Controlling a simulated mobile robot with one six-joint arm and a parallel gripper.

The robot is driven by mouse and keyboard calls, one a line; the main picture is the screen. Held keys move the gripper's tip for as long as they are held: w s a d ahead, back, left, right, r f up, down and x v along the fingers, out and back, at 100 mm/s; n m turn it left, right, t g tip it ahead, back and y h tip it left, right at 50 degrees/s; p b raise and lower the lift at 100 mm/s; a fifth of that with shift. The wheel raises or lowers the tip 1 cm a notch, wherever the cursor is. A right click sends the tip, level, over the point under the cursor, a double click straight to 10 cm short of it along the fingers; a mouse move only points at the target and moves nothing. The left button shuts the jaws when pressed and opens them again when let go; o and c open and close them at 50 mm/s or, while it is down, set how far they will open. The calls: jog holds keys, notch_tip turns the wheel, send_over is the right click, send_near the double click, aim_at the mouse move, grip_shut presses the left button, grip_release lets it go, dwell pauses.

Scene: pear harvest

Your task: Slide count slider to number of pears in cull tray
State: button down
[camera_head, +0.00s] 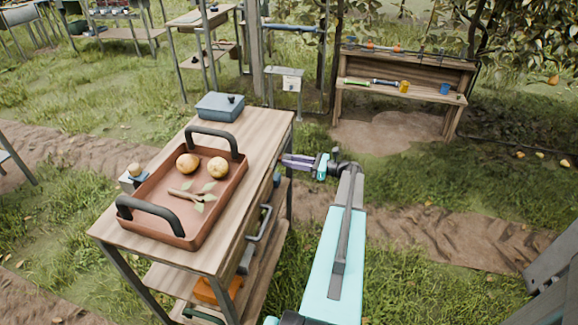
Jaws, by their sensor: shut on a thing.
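A reddish-brown tray (160,213) with two black arched handles lies on the wooden table, probably the cull tray. Two yellow-brown pears, one on the left (187,163) and one on the right (218,167), lie in its far part. A leafy twig (193,194) lies beside them. My gripper (285,160) reaches in from the right, fingers pointing left at the table's right edge. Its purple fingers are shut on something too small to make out. I cannot clearly identify the count slider; a small dark blue-grey part (277,178) shows just below the fingertips.
A blue-grey lidded box (220,106) stands at the table's far end. A small grey block with a pale knob (132,177) stands left of the tray. Grey handles (262,223) stick out from the table's right side. A wooden bench (400,90) stands behind; grass lies right of my arm.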

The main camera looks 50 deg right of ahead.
jog(key=shift+w+d+p, duration=0.1)
jog(key=shift+w+d, duration=0.25)
jog(key=shift+d, duration=0.35)
jog(key=shift+w+d+p, duration=0.1)
jog(key=shift+w+d, duration=0.25)
jog(key=shift+d, duration=0.4)
jog(key=shift+w+d+p, duration=0.1)
jog(key=shift+w+d, duration=0.25)
jog(key=shift+d, duration=0.35)
jog(key=c, duration=1.4)
grip_release()
jog(key=shift+o, duration=0.2)
jog(key=shift+s, duration=0.1)
jog(key=b+v, duration=0.2)
jog(key=v, duration=1.1)
jog(key=shift+s+d, duration=0.2)
jog(key=shift+s, duration=0.05)
jog(key=shift+r, duration=0.15)
